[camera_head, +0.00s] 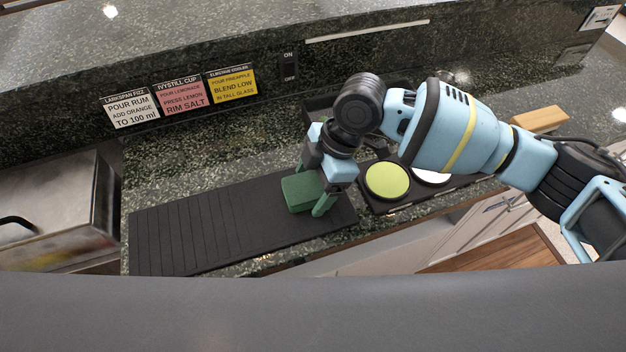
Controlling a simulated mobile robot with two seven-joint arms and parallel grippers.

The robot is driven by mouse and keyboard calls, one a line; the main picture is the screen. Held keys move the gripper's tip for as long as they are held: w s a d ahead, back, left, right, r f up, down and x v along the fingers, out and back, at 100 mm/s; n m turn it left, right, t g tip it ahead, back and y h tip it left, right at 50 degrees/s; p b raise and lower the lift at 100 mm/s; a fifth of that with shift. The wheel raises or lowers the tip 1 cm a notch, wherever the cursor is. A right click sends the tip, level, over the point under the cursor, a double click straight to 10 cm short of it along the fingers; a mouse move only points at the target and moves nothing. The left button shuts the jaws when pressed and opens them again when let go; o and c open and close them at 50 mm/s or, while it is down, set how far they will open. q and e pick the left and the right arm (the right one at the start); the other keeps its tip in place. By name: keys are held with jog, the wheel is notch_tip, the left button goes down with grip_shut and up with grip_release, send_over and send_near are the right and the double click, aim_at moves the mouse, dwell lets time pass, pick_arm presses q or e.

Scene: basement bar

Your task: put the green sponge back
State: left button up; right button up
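The green sponge (299,193) is a dark green block at the right part of the black ribbed mat (185,235) on the counter. My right gripper (312,186) points down at it, with one finger at the sponge's far side and the other at its right side. The sponge fills most of the gap between the fingers. I cannot tell whether they press on it, or whether it rests on the mat or is just above it. My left gripper is not in view.
Right of the mat, a dark tray (375,204) holds a yellow-green disc (387,181) and a white disc (430,176), partly under my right arm. Recipe cards (181,97) are on the back wall. A metal box (50,205) stands left. A wooden block (540,119) lies far right. The mat's left part is clear.

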jog(key=v, duration=1.2)
jog(key=shift+r, duration=0.1)
dwell(0.4)
